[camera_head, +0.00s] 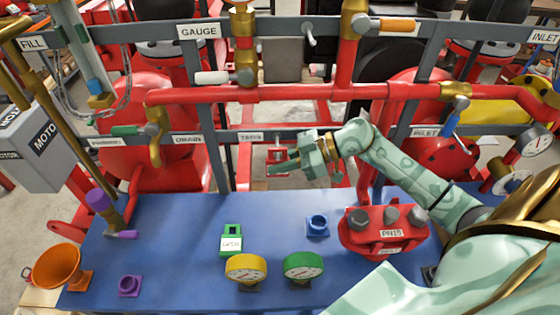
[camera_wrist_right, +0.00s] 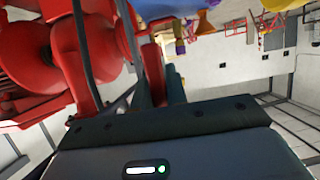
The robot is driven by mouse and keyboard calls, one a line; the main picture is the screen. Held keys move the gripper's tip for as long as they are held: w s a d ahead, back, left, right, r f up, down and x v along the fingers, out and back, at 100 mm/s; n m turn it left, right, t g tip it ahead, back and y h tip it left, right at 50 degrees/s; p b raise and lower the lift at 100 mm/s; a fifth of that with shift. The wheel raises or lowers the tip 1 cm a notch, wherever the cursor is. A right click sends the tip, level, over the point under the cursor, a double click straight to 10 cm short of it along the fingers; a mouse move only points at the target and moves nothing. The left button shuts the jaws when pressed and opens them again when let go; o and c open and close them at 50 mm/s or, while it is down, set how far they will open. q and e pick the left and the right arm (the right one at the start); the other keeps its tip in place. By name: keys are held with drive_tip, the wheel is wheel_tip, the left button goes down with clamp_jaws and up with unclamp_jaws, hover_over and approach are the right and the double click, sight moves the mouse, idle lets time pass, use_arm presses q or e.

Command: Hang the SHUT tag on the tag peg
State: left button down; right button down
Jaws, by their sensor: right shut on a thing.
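My right gripper (camera_head: 282,165) reaches in from the right, in front of the lower grey rail, just right of and below the TAGS label (camera_head: 252,136). It is shut. In the right wrist view a flat red piece (camera_wrist_right: 154,72) sits between its fingers, which fits the SHUT tag, though no lettering can be read. My left gripper is not in view.
On the blue table (camera_head: 170,240) stand a green tag (camera_head: 231,241), a yellow gauge (camera_head: 246,268), a green gauge (camera_head: 303,266), a blue fitting (camera_head: 317,225) and a red PN15 flange (camera_head: 385,233). An orange funnel (camera_head: 57,266) is at the left. Red pipe (camera_head: 280,93) runs above the gripper.

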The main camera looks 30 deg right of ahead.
drive_tip(key=shift+f, duration=0.1)
idle(0.3)
drive_tip(key=c, duration=1.3)
unclamp_jaws()
